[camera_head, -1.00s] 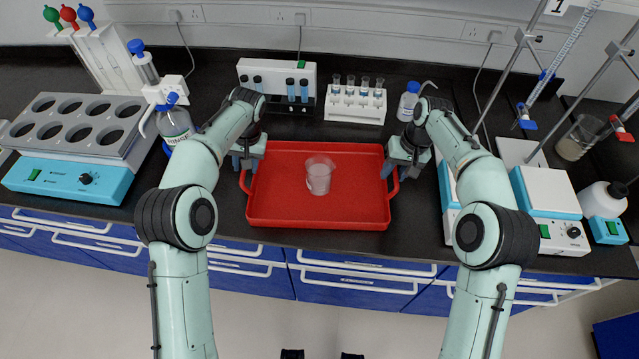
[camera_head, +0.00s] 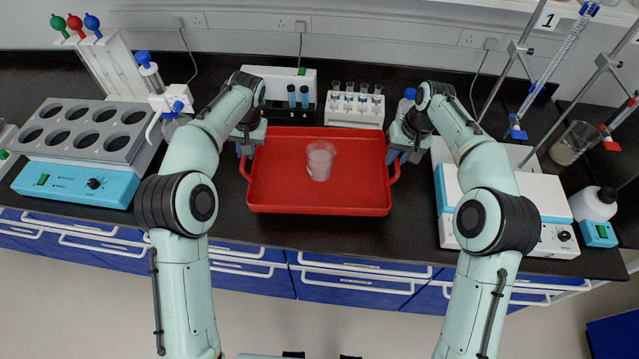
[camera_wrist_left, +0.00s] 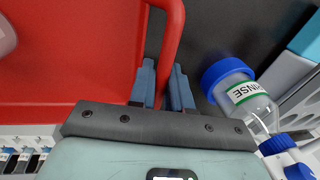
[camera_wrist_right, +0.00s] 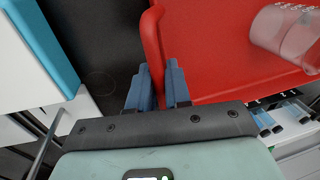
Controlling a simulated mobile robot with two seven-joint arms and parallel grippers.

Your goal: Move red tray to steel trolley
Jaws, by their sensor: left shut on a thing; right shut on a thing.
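The red tray (camera_head: 318,195) is level over the black bench, with a clear beaker (camera_head: 320,161) upright in it. My left gripper (camera_head: 246,150) is shut on the tray's left handle; the left wrist view shows its blue fingers (camera_wrist_left: 167,88) on either side of the red bar. My right gripper (camera_head: 393,156) is shut on the right handle, and the right wrist view shows its fingers (camera_wrist_right: 158,85) around that bar. Whether the tray touches the bench is hard to tell. No steel trolley shows in any view.
A heating block (camera_head: 80,145) stands left, hotplates (camera_head: 510,205) and burette stands right. Bare bench lies in front of the tray.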

